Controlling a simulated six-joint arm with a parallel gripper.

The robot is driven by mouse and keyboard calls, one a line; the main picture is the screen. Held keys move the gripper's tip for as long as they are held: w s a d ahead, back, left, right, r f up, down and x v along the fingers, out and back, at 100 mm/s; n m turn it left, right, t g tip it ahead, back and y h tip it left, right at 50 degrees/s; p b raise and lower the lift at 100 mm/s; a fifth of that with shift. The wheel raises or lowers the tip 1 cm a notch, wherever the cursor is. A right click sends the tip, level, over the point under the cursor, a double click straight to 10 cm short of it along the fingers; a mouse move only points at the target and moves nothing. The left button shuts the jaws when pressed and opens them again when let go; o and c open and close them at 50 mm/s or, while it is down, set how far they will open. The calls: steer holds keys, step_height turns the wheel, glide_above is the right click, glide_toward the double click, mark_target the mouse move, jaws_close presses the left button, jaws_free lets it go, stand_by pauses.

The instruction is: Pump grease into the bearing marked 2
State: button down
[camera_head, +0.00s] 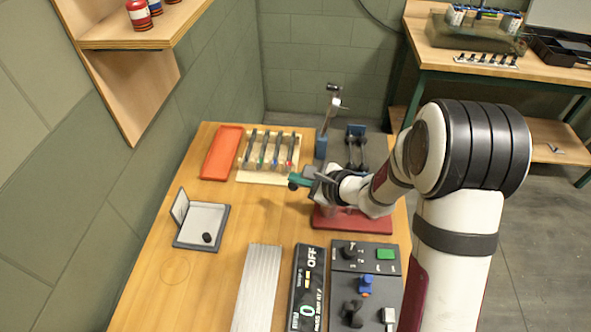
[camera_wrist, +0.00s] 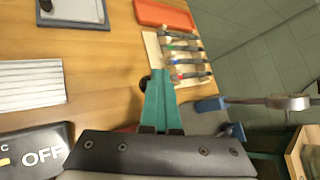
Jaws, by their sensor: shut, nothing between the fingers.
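My gripper (camera_head: 294,180) is above the middle of the wooden table, pointing left. Its two teal fingers are shut together with nothing between them, as the wrist view also shows (camera_wrist: 158,82). A dark round piece (camera_wrist: 143,84) shows beside the fingers; I cannot tell what it belongs to. A red base (camera_head: 352,222) lies under my wrist, and my arm hides what stands on it. A dark control panel (camera_head: 350,264) with a knob, a green button and levers is at the front right. I cannot make out a bearing marked 2 or a grease pump for certain.
A pale rack (camera_head: 266,175) holds several tools with coloured bands, near an orange tray (camera_head: 221,153). A blue post (camera_head: 321,145) with a lever stands behind. A dark-framed tray (camera_head: 203,224), ribbed plate (camera_head: 257,285) and OFF display (camera_head: 307,285) are at left and front.

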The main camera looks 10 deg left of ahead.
steer(key=shift+d+r, duration=0.25)
steer(key=shift+r, duration=0.65)
steer(key=shift+d+r, duration=0.2)
steer(key=shift+r, duration=0.7)
steer(key=shift+d+r, duration=0.25)
steer(key=shift+r, duration=0.65)
steer(key=r, duration=0.2)
steer(key=d+r, duration=0.1)
steer(key=r, duration=0.1)
steer(key=shift+d+r, duration=0.15)
steer(key=shift+r, duration=0.25)
